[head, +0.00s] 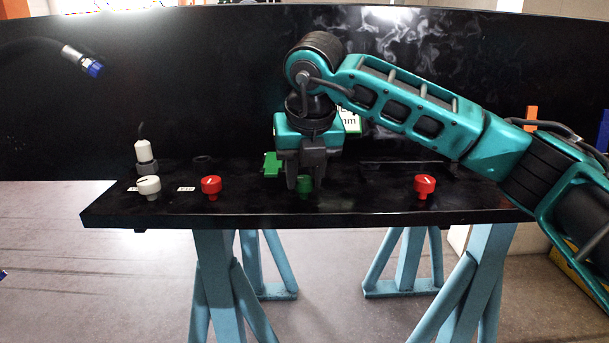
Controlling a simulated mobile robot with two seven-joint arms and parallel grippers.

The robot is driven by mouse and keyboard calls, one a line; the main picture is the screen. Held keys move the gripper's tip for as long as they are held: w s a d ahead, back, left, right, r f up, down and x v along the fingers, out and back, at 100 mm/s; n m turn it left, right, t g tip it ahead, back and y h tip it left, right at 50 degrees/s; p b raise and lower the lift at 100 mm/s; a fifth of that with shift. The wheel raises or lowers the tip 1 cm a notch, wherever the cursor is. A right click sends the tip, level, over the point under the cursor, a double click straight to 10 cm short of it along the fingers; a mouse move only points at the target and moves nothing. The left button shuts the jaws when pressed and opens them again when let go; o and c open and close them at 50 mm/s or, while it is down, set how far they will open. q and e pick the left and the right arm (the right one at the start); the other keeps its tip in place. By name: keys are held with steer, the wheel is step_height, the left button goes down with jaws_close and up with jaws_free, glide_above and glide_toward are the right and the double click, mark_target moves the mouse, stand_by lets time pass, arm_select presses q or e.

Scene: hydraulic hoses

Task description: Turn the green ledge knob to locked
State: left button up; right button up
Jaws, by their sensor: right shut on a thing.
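The green ledge knob (305,185) stands on the front of the black ledge (360,207), between two red knobs. My right gripper (305,182) reaches down over it from above, with its dark fingers on either side of the knob, shut on it. The fingers hide much of the knob, so its pointer mark cannot be read. My left gripper is not in view.
A white knob (149,185), a left red knob (211,185) and a right red knob (424,184) stand along the ledge. A white plug (144,152) stands behind the white knob. A green block (271,164) is close to my gripper. A hose with a blue end (90,67) hangs upper left.

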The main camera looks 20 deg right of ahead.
stand_by(0.4)
steer(key=o, duration=1)
steer(key=shift+o, duration=0.2)
steer(key=shift+r, duration=0.1)
steer(key=v, duration=1.2)
steer(key=shift+r+p, duration=0.4)
steer(key=shift+p, duration=0.05)
steer(key=shift+s, duration=0.2)
